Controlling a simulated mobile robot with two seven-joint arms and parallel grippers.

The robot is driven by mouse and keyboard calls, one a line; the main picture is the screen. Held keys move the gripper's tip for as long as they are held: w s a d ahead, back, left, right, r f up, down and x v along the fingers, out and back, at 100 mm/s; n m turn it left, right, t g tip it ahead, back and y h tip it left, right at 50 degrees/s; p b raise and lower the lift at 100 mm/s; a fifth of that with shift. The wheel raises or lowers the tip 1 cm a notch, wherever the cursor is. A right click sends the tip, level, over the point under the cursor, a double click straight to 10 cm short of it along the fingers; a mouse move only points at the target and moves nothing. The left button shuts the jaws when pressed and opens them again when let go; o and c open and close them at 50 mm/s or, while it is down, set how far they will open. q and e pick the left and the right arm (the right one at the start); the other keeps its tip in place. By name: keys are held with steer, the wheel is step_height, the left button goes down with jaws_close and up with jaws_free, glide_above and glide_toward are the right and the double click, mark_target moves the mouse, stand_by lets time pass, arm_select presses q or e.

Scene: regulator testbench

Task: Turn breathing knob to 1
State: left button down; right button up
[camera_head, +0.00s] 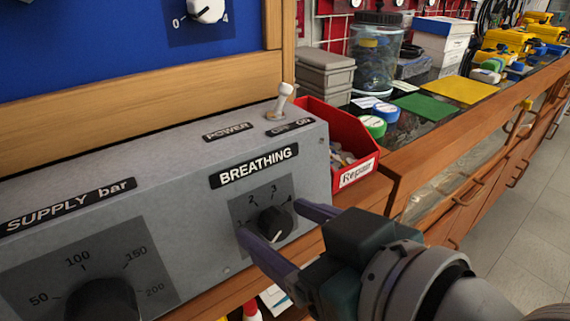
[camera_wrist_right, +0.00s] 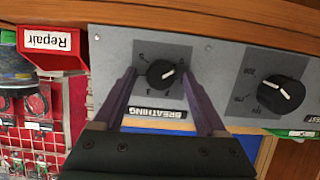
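The black breathing knob (camera_head: 275,224) sits on a grey dial plate under the BREATHING label (camera_head: 254,166) on the front of the grey testbench box. Numbers are printed around it; the 2 and 3 are readable. In the right wrist view, which is upside down, the knob (camera_wrist_right: 160,73) has a white line pointing to the upper right. My right gripper (camera_head: 270,220) is open, with one purple finger on each side of the knob. In the wrist view its fingers (camera_wrist_right: 159,75) flank the knob with gaps visible. My left gripper is not in view.
The supply bar knob (camera_head: 103,299) is at the lower left of the box. A white toggle switch (camera_head: 281,102) stands on top near the POWER label. A red Repair bin (camera_head: 349,140) is close at the right. Another black knob (camera_wrist_right: 281,94) shows in the wrist view.

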jaws_close()
stand_by(0.4)
steer(key=shift+r+m+p, duration=0.1)
steer(key=shift+m+p, duration=0.5)
steer(key=shift+m, duration=0.1)
steer(key=shift+d+m+g+y+p, duration=0.1)
steer(key=shift+m+g+y+p, duration=0.25)
steer(key=shift+m, duration=0.65)
steer(key=shift+m+y, duration=0.25)
steer(key=shift+m, duration=0.85)
steer(key=shift+w+d+f+m+y, duration=0.1)
steer(key=shift+m+y, duration=0.05)
steer(key=shift+m, duration=0.55)
steer(key=shift+f+m+y, duration=0.1)
steer(key=shift+m+y, duration=0.05)
steer(key=shift+m, duration=0.55)
